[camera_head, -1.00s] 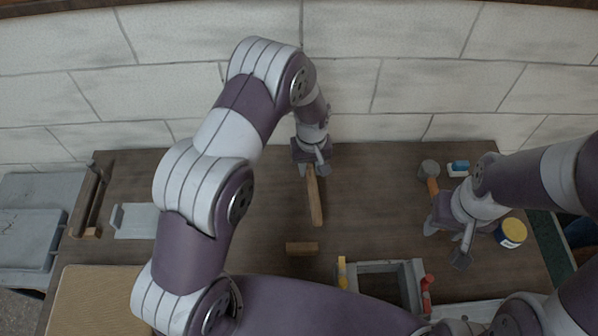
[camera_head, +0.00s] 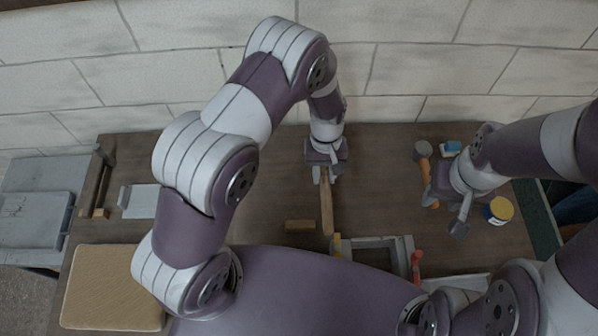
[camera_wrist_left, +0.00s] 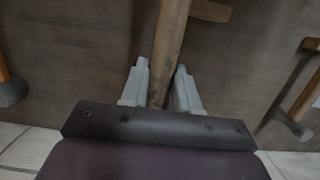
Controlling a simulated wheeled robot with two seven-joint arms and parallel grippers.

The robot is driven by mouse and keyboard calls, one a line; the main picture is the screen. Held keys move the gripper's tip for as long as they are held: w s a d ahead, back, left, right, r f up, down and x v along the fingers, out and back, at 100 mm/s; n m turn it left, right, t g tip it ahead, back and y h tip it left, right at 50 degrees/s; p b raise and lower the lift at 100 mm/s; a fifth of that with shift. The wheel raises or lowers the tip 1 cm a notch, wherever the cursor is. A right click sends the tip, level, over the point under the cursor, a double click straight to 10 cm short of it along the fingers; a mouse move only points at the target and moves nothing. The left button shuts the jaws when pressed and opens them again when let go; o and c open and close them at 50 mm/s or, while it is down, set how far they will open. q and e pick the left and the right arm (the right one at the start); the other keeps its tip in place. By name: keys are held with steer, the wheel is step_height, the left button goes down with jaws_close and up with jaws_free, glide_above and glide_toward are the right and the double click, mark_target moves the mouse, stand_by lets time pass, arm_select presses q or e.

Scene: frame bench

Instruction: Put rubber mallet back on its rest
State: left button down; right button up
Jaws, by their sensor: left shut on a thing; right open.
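The rubber mallet (camera_head: 425,165), with a grey head and orange handle, lies at the right back of the bench. Its handle end is hidden by my right gripper. It also shows at the left edge of the left wrist view (camera_wrist_left: 12,92). My right gripper (camera_head: 445,214) is open beside the handle. My left gripper (camera_head: 326,178) is shut on a long wooden bar (camera_head: 327,208), which also runs between its fingers in the left wrist view (camera_wrist_left: 170,40). I cannot tell whether the bar is clear of the bench. I cannot make out the mallet's rest.
A short wooden block (camera_head: 300,226) lies left of the bar. A grey open tray (camera_head: 408,250) with yellow and red handles stands at the front. A yellow-blue tin (camera_head: 498,210) and a blue-white item (camera_head: 451,148) flank my right gripper.

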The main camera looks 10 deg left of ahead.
arm_select(q)
steer(key=a+f+b, duration=0.2)
steer(key=f, duration=0.1)
steer(key=w+a+f+b, duration=0.1)
steer(key=a+f+b, duration=0.1)
steer(key=w+a+f+b, duration=0.1)
steer(key=a+f+b, duration=0.1)
steer(key=a+f, duration=0.1)
steer(key=shift+f, duration=0.35)
steer(key=shift+a+r, duration=0.1)
steer(key=shift+r, duration=0.05)
steer(key=shift+f, duration=0.2)
steer(key=c, duration=0.9)
jaws_free()
steer(key=shift+o, duration=0.3)
arm_select(e)
step_height(320, 180, down, 7)
steer(key=shift+a, duration=0.15)
steer(key=shift+w, duration=0.1)
